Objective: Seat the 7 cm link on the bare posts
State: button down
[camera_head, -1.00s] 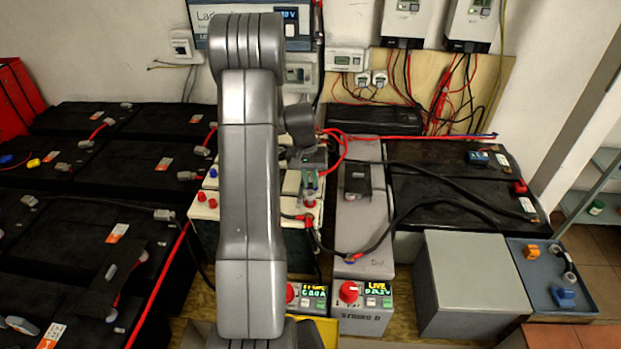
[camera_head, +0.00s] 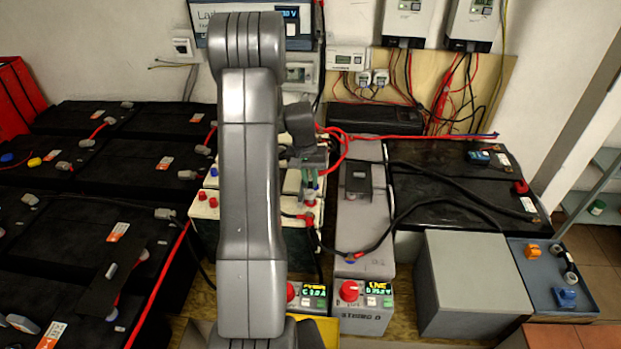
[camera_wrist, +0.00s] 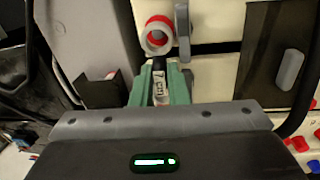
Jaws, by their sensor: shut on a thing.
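My gripper (camera_wrist: 160,82) has green fingers and is shut on the link (camera_wrist: 161,88), a narrow piece with a "cm" marking. In the wrist view a grey ring end (camera_wrist: 147,42) extends beyond the fingers, with red showing at the ring. I cannot tell whether the ring is around a post or only above it. The rest of the link is hidden there by the fingers.
My arm hides much of the cream battery. A grey battery case (camera_head: 365,225) with a black block (camera_head: 357,180) stands just to its right. Black and red cables run across the tops. Black batteries (camera_head: 85,225) fill the left; a grey box (camera_head: 478,285) stands at the right.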

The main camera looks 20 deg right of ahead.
jog(key=shift+f+b, duration=1.1)
jog(key=shift+f, duration=0.1)
dwell(1.8)
jog(key=c, duration=1.3)
grip_release()
jog(key=shift+c, duration=0.2)
jog(key=shift+o, duration=0.2)
jog(key=o, duration=0.4)
jog(key=shift+c, duration=0.2)
jog(key=shift+r+p, duration=2.45)
jog(key=shift+r, duration=1.6)
jog(key=shift+f, duration=0.1)
